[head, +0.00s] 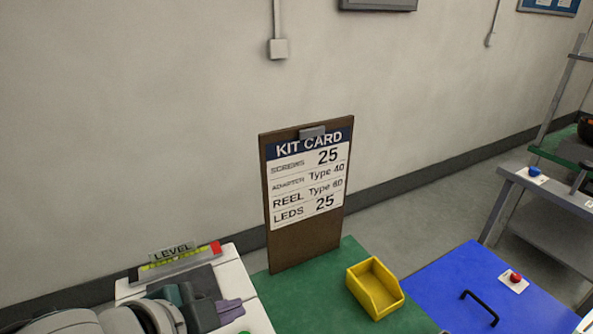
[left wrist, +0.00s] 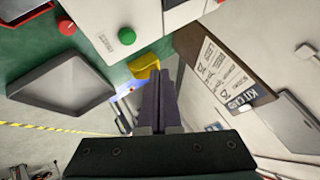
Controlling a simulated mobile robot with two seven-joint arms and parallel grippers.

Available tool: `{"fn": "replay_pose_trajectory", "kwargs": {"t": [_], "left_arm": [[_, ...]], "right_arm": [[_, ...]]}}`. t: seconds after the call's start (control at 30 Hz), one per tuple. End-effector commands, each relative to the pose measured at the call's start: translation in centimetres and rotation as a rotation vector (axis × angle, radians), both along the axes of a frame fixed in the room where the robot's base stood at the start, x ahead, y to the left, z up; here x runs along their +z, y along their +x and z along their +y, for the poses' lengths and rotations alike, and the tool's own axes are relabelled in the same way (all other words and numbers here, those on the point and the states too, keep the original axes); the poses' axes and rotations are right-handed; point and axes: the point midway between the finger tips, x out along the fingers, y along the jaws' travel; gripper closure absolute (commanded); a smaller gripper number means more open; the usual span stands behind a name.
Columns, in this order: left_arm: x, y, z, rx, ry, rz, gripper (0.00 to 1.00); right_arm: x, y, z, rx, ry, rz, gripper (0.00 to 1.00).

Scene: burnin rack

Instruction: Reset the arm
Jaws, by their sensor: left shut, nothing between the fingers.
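My left gripper (head: 232,309) is low at the left in the head view, over a white box (head: 247,284). Its dark purple fingers are together with nothing between them, as the left wrist view (left wrist: 158,82) also shows. My left arm comes in from the lower left corner. My right gripper is in neither view.
A kit card on a clipboard (head: 306,248) stands on a green surface (head: 322,312). A yellow bin (head: 372,302) is to its right. Further right is a blue surface (head: 455,270) with a black handle (head: 479,307). A grey tray (left wrist: 62,88) shows in the wrist view.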

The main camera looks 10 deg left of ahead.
Motion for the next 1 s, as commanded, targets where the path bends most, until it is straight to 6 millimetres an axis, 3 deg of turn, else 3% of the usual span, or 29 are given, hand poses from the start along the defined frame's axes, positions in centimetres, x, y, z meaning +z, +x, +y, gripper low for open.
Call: {"fn": "replay_pose_trajectory", "kwargs": {"t": [0.13,0.27,0.7,0.73,1.0], "left_arm": [[0.7,-1.9,-1.2,0.073,-0.062,0.060,1.00],[2.5,-5.8,-1.5,0.250,-0.160,0.191,1.00],[8.8,-19.9,6.5,0.880,-0.261,0.548,1.00],[10.7,-19.7,6.4,0.873,-0.260,0.545,1.00],[18.9,-19.4,6.3,0.862,-0.258,0.541,1.00]], "right_arm": [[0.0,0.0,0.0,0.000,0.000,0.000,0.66],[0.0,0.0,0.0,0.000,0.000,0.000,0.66],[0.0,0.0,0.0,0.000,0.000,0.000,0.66],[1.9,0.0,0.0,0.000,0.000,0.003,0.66],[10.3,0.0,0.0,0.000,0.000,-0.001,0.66]]}}
